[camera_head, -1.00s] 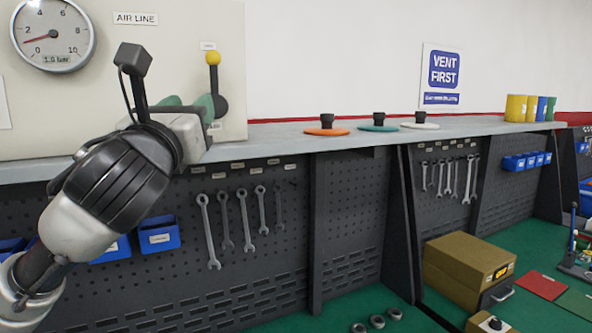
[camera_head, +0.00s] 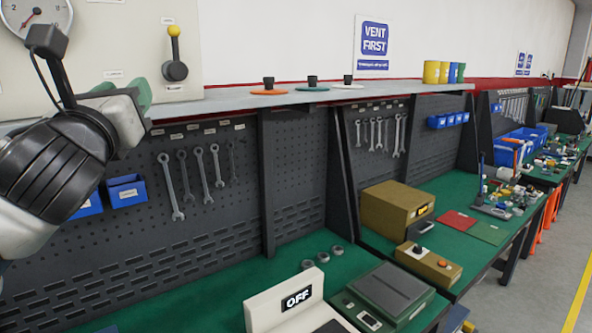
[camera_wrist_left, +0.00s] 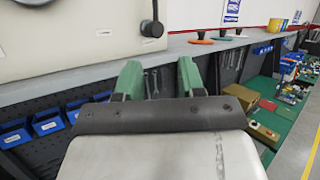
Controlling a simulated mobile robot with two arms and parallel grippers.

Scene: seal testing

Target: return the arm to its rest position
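My left arm comes in from the left in the head view, raised in front of the grey panel (camera_head: 130,40). My left gripper (camera_head: 128,92) is at the panel's lower edge, left of the black lever with a yellow knob (camera_head: 174,65), and apart from it. In the left wrist view its two green fingers (camera_wrist_left: 160,80) stand apart with nothing between them. The lever also shows in the wrist view (camera_wrist_left: 152,25), beyond the fingers. My right gripper is in neither view.
A grey shelf (camera_head: 225,103) runs below the panel, with orange (camera_head: 269,92), teal and white discs on it. Wrenches (camera_head: 206,170) and blue bins (camera_head: 127,190) hang below. The green bench holds an "OFF" box (camera_head: 290,303) and a tan box (camera_head: 398,205).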

